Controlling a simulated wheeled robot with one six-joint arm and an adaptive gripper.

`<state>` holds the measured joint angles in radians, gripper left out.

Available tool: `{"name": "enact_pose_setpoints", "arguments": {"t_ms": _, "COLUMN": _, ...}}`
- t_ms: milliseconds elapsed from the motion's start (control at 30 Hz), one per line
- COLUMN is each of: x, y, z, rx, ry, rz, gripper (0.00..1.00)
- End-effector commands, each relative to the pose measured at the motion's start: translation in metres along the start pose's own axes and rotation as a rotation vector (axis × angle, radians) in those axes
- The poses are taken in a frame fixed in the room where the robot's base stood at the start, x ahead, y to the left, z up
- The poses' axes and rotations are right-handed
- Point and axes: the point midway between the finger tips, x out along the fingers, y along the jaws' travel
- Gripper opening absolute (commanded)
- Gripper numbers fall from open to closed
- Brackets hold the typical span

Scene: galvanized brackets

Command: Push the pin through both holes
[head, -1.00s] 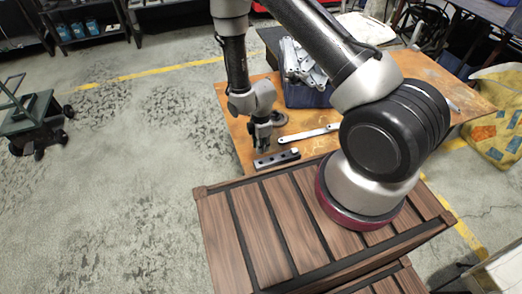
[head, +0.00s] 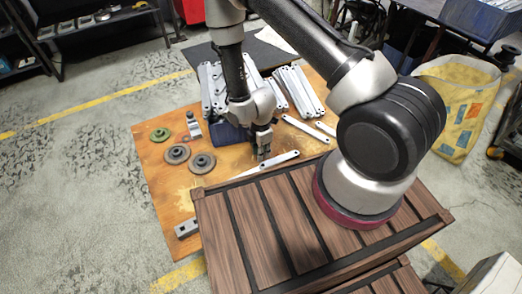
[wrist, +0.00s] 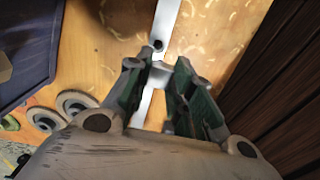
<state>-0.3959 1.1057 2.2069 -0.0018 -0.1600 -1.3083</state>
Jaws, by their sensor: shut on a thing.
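My gripper (head: 263,152) hangs over the table, just above a flat pale metal bracket strip (head: 283,159). In the wrist view the green-lined fingers (wrist: 165,72) are closed on a small light-grey piece, which appears to be the pin (wrist: 160,68). Its lower part is hidden. The bracket (wrist: 166,18) runs beneath the fingers, with a dark round hole (wrist: 157,45) just beyond the fingertips. I cannot tell whether the pin touches the bracket. A grey block (head: 187,228) stands at the table's near-left edge, partly hidden by the crate.
A slatted wooden crate top (head: 240,235) fills the near side. Two grey discs (head: 177,153) (head: 202,163), a green ring (head: 160,135) and a small bottle (head: 193,127) stand left. A blue bin (head: 230,134) and stacked brackets (head: 300,90) lie behind.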

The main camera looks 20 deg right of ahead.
Motion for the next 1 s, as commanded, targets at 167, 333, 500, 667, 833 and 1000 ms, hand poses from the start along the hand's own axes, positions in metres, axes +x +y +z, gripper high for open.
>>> {"name": "enact_pose_setpoints", "arguments": {"t_ms": 167, "x": 0.003, "y": 0.002, "z": -0.001, "rx": -0.023, "ry": 0.003, "rz": 0.01, "gripper": 0.0}}
{"name": "enact_pose_setpoints", "arguments": {"t_ms": 333, "x": 0.013, "y": 0.002, "z": -0.001, "rx": -0.026, "ry": 0.002, "rz": 0.009, "gripper": 0.0}}
{"name": "enact_pose_setpoints", "arguments": {"t_ms": 500, "x": 0.027, "y": 0.002, "z": -0.001, "rx": -0.025, "ry": 0.003, "rz": 0.01, "gripper": 0.0}}
{"name": "enact_pose_setpoints", "arguments": {"t_ms": 667, "x": 0.037, "y": 0.002, "z": -0.001, "rx": -0.025, "ry": 0.002, "rz": 0.009, "gripper": 0.0}}
{"name": "enact_pose_setpoints", "arguments": {"t_ms": 833, "x": 0.043, "y": 0.003, "z": -0.001, "rx": -0.025, "ry": 0.003, "rz": 0.01, "gripper": 0.0}}
{"name": "enact_pose_setpoints", "arguments": {"t_ms": 1000, "x": 0.044, "y": 0.003, "z": -0.001, "rx": -0.025, "ry": 0.003, "rz": 0.01, "gripper": 0.0}}
